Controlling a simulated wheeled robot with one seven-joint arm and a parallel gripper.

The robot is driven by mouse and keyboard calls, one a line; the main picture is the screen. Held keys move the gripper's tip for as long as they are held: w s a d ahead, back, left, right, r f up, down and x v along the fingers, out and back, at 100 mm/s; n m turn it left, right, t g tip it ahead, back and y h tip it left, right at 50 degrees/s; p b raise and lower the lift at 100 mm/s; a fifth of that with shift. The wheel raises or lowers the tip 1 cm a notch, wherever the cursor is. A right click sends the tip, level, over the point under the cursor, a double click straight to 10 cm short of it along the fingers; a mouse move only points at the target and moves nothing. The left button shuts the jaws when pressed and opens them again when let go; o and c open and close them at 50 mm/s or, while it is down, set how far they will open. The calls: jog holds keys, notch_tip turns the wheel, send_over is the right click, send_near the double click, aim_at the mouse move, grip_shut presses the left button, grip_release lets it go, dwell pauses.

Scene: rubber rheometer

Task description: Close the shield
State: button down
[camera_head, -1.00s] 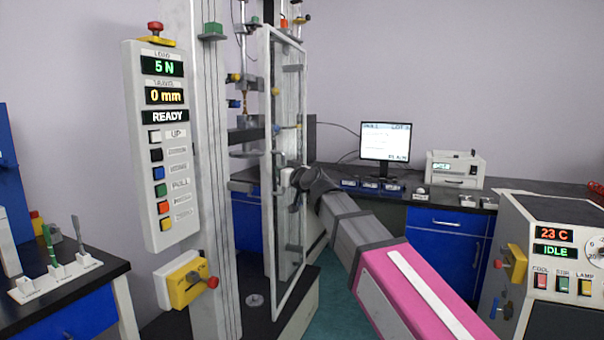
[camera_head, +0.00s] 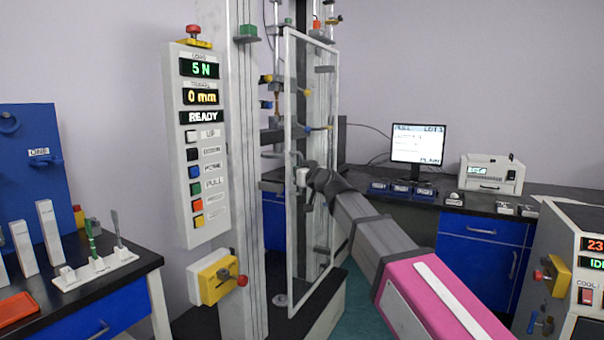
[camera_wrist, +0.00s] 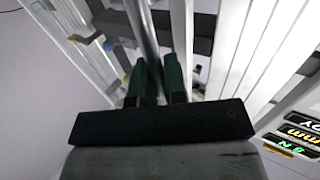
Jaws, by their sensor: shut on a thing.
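The shield (camera_head: 319,240) is a tall clear panel in a pale frame, hinged on the tensile testing machine (camera_head: 246,180). It stands swung out at an angle to the machine's columns. My gripper (camera_head: 306,178) is at the middle of the shield's near side, at its handle. In the wrist view my gripper (camera_wrist: 159,75) has its two dark green fingers on either side of a grey handle bar (camera_wrist: 142,35), shut on it. The contact itself is partly hidden by my wrist in the head view.
A control panel (camera_head: 198,150) and a yellow switch box (camera_head: 214,277) stand left of the shield. A left bench (camera_head: 130,272) holds small tools. A back bench with a monitor (camera_head: 418,143) and a white instrument (camera_head: 570,270) are at the right.

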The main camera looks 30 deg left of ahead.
jog(key=c, duration=1.2)
grip_release()
jog(key=shift+s+a, duration=0.15)
jog(key=shift+a, duration=0.3)
jog(key=shift+d, duration=0.1)
jog(key=v, duration=1)
jog(key=shift+s+d, duration=0.2)
jog(key=shift+d, duration=0.1)
